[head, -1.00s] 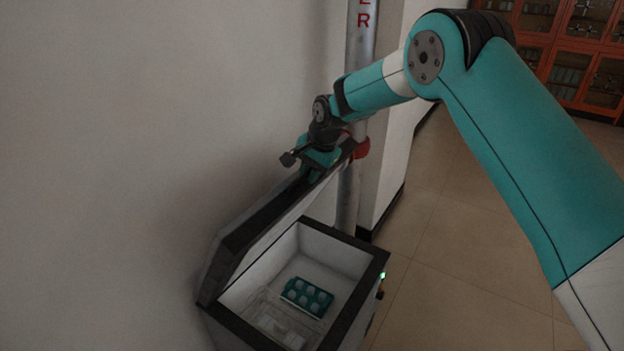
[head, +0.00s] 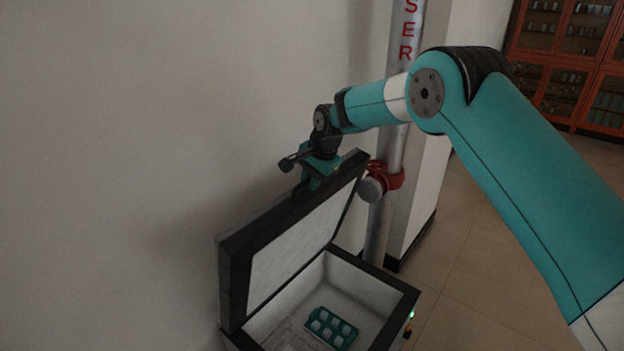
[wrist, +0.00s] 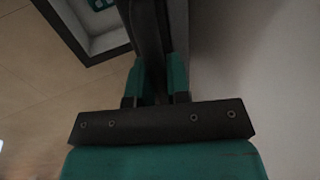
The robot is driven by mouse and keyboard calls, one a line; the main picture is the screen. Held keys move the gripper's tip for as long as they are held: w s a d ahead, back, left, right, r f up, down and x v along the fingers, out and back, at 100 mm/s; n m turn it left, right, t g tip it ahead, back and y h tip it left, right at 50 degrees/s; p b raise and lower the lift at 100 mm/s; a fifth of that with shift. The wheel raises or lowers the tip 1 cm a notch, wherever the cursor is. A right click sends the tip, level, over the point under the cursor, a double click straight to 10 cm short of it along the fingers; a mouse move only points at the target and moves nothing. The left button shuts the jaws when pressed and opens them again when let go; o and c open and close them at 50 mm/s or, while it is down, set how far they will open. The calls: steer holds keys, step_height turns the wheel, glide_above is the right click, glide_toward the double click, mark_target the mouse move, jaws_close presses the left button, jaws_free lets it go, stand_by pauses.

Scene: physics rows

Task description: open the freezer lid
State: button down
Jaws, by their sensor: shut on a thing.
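The freezer (head: 402,288) stands below my arm against the wall, its inside open to view in the head view. Its lid (head: 292,244) stands steeply raised on the wall side, with its pale inner face showing. My gripper (head: 312,184) is at the lid's top edge and shut on it. In the wrist view the two teal fingers of my gripper (wrist: 160,85) sit on either side of the dark lid edge (wrist: 150,45). A teal tray with pale cubes (head: 331,328) lies inside the freezer.
A grey pipe with red letters (head: 393,150) and a red fitting (head: 388,178) rises close behind the lid. The wall (head: 120,150) is close on the left. Open tiled floor (head: 480,240) lies to the right, with red cabinets (head: 570,60) at the back.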

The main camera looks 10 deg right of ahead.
steer(key=c, duration=1.1)
jaws_free()
steer(key=shift+s+a+f, duration=0.1)
steer(key=shift+f, duration=0.1)
steer(key=shift+r, duration=0.1)
steer(key=shift+r, duration=0.35)
steer(key=b+v, duration=0.3)
steer(key=v, duration=1.3)
steer(key=shift+d+r, duration=0.2)
steer(key=shift+r, duration=0.1)
steer(key=shift+s, duration=0.2)
steer(key=s+f+n+g, duration=0.1)
steer(key=s+n, duration=0.7)
steer(key=s, duration=1.2)
steer(key=s+f+n+g+y, duration=0.1)
steer(key=s+f+n, duration=0.2)
steer(key=s+n, duration=0.5)
steer(key=s+d, duration=0.1)
steer(key=s, duration=1.1)
steer(key=shift+f+n+g+y, duration=0.3)
steer(key=shift+g, duration=0.1)
